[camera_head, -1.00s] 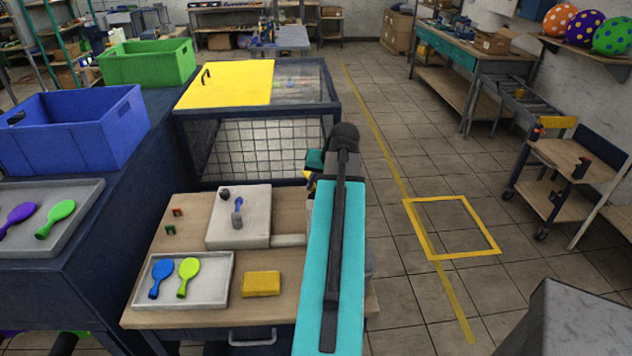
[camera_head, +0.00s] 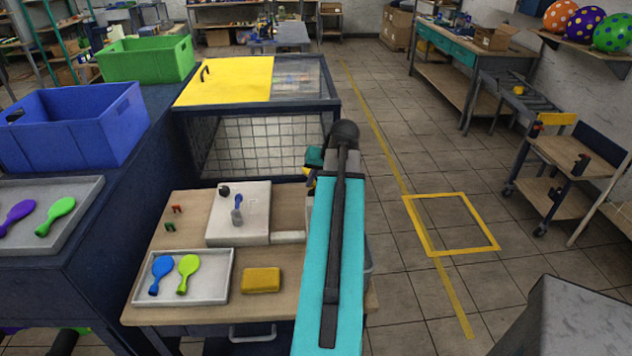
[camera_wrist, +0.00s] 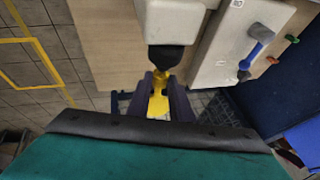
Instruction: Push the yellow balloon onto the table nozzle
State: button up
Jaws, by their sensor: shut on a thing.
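My gripper (camera_wrist: 162,106) is shut on the yellow balloon (camera_wrist: 158,104), seen in the wrist view with its end pointing up the picture. Just beyond that end is the black nozzle (camera_wrist: 165,57) on a white block (camera_wrist: 172,20) at the table (camera_wrist: 115,45). The balloon's end is close to the nozzle's tip; I cannot tell whether it is on it or only touching. In the head view my arm hides the nozzle and most of the gripper; only small dark, teal and yellow parts show left of the arm.
The head view shows the wooden table (camera_head: 190,202) with a white box (camera_head: 255,235) bearing a blue handle, a tray (camera_head: 222,290) with blue and green balloons, and a yellow block (camera_head: 261,280). A wire-mesh cage (camera_head: 262,150) stands behind. Floor to the right is open.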

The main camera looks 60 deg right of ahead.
jog(key=shift+s+a, duration=0.4)
jog(key=shift+a, duration=0.15)
dwell(1.4)
jog(key=o, duration=0.9)
jog(key=shift+c, duration=0.2)
jog(key=p+v, duration=0.6)
jog(key=v, duration=0.3)
dwell(0.8)
